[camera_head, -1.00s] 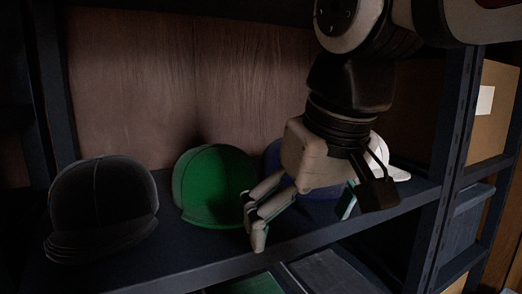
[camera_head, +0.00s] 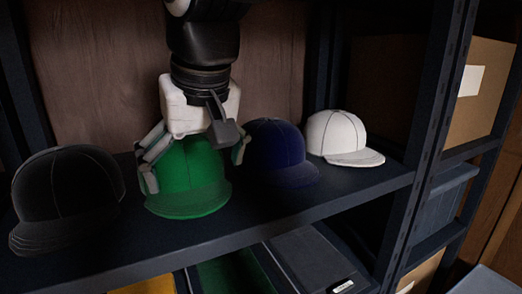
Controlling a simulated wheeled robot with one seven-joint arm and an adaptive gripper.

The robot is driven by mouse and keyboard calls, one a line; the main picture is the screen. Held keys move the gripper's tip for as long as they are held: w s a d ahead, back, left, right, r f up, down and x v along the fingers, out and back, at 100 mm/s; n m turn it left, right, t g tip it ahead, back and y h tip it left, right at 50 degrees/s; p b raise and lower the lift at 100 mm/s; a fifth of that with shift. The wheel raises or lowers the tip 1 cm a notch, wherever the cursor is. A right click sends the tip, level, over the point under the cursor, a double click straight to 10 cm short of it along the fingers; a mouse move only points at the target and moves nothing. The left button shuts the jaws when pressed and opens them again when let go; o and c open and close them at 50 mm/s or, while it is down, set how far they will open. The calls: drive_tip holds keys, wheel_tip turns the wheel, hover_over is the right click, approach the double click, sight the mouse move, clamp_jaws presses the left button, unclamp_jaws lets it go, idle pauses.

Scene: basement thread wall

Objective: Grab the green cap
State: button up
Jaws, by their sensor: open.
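The green cap (camera_head: 190,186) sits on the dark shelf (camera_head: 265,216), between a black cap (camera_head: 67,192) on its left and a blue cap (camera_head: 278,152) on its right. My gripper (camera_head: 196,168) is over the green cap, pointing down. Its fingers are spread, one at the cap's left side and one at its right. The gripper body hides the top of the crown. Whether the fingers touch the cap I cannot tell.
A white cap (camera_head: 339,137) sits at the right of the shelf, near a dark upright post (camera_head: 433,130). A wooden panel closes the back. A cardboard box (camera_head: 478,88) stands beyond the post. Bins and folders show on the level below.

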sight(192, 195)
drive_tip(key=shift+a+p+x, duration=0.2)
drive_tip(key=shift+x, duration=1.3)
drive_tip(key=shift+a+p+x, duration=0.2)
drive_tip(key=shift+x, duration=1.3)
drive_tip(key=shift+s+r, duration=0.1)
drive_tip(key=shift+c, duration=0.4)
drive_tip(key=c, duration=1.2)
